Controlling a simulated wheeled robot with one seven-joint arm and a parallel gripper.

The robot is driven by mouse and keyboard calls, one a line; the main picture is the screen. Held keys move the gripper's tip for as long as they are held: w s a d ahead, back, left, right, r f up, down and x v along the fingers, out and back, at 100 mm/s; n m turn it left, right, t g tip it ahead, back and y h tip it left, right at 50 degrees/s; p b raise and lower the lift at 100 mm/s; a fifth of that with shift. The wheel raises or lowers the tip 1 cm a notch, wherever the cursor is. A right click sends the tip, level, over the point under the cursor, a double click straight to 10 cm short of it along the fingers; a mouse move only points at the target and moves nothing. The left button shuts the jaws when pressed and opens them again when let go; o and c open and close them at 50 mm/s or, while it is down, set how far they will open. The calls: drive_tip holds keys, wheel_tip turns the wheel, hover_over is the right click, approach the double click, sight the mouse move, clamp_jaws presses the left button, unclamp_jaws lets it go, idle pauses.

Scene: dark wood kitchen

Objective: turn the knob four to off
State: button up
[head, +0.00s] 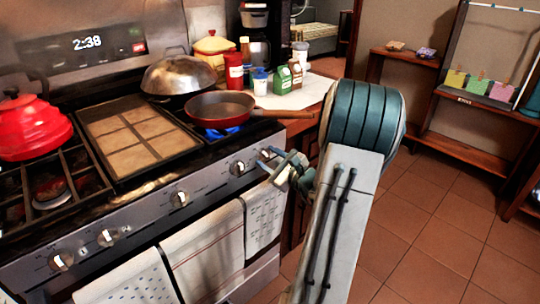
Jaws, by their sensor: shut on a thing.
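The stove front carries a row of knobs. One knob (61,262) is at the far left, another (106,238) is beside it, and others (180,198) (238,168) are further right. My gripper (270,160) is at the right end of the panel, shut on the rightmost knob, which its fingers mostly hide. I cannot tell that knob's angle. A blue flame (222,132) burns under the red frying pan (220,108) on the right front burner.
A red pot (30,128) sits at the left and a domed metal lid (178,75) at the back. Bottles and jars (283,80) stand on the counter behind. Towels (205,250) hang below the knobs. Tiled floor (440,230) is clear at right.

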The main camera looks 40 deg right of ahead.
drive_tip(key=m+p, duration=0.2)
drive_tip(key=m, duration=0.1)
drive_tip(key=shift+r, duration=0.15)
drive_tip(key=shift+m+p, duration=0.95)
drive_tip(key=shift+m, duration=0.55)
drive_tip(key=shift+f, duration=0.2)
drive_tip(key=o, duration=1)
drive_tip(key=shift+c, duration=0.2)
drive_tip(key=shift+s, duration=0.1)
drive_tip(key=s+d, duration=0.1)
drive_tip(key=s, duration=1.2)
drive_tip(key=shift+s, duration=0.35)
